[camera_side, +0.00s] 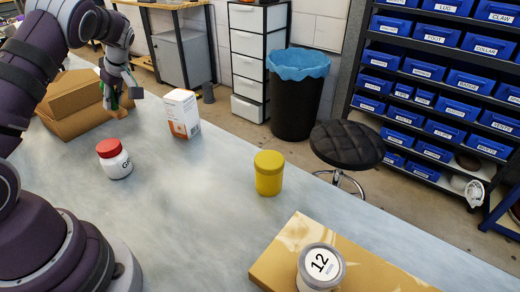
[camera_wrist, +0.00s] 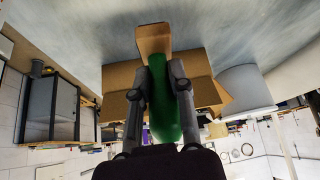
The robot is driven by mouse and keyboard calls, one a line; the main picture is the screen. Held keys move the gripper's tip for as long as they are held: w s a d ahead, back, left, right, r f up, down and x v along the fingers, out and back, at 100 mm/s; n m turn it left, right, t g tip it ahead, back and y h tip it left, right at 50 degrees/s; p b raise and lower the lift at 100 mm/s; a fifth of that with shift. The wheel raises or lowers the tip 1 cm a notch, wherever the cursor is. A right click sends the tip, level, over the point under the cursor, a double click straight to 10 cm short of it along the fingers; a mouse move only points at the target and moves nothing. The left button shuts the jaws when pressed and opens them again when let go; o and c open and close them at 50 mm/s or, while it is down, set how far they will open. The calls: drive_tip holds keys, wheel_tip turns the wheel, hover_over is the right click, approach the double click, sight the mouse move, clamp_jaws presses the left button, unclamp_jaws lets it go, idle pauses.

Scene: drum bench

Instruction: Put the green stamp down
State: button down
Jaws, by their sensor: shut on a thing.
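The green stamp (camera_wrist: 163,105) is upright between the two fingers of my gripper (camera_wrist: 160,78) in the wrist view, and both fingers press against it. In the side view my gripper (camera_side: 122,94) is at the upper left, at the right end of an open cardboard box (camera_side: 75,122). Only a sliver of green (camera_side: 114,102) shows there between the fingers. In the wrist view the box (camera_wrist: 150,42) lies beyond the stamp with its flaps spread. I cannot tell whether the stamp touches the box or the bench.
On the bench (camera_side: 190,215) stand a white jar with a red lid (camera_side: 115,160), a white and orange carton (camera_side: 182,113), a yellow canister (camera_side: 269,173) and a jar marked 12 (camera_side: 320,268) on a tan board (camera_side: 285,250). The bench middle is clear.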

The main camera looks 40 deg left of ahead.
drive_tip(key=s+d+f, duration=0.1)
drive_tip(key=s+d, duration=0.1)
drive_tip(key=d, duration=0.5)
drive_tip(key=s+d+f, duration=0.2)
drive_tip(key=d, duration=0.5)
drive_tip(key=s+d+f, duration=0.1)
drive_tip(key=s+d, duration=0.1)
drive_tip(key=d, duration=0.5)
drive_tip(key=shift+s+d+f, duration=0.15)
drive_tip(key=shift+m, duration=0.3)
drive_tip(key=s, duration=0.1)
drive_tip(key=s+d, duration=0.1)
drive_tip(key=s, duration=0.2)
drive_tip(key=shift+s+d, duration=0.1)
drive_tip(key=shift+d, duration=0.15)
drive_tip(key=w+a, duration=0.2)
drive_tip(key=w, duration=0.2)
drive_tip(key=w+a, duration=0.2)
drive_tip(key=w, duration=0.2)
drive_tip(key=w+a+f, duration=0.1)
drive_tip(key=w+a, duration=0.1)
drive_tip(key=w, duration=0.3)
drive_tip(key=shift+w+a+f, duration=0.1)
drive_tip(key=shift+a, duration=0.3)
drive_tip(key=shift+w+a+f, duration=0.1)
drive_tip(key=shift+w+f, duration=0.1)
drive_tip(key=shift+f, duration=0.7)
drive_tip(key=shift+w+a+f, duration=0.1)
drive_tip(key=shift+w+f, duration=0.05)
drive_tip(key=shift+f, duration=0.75)
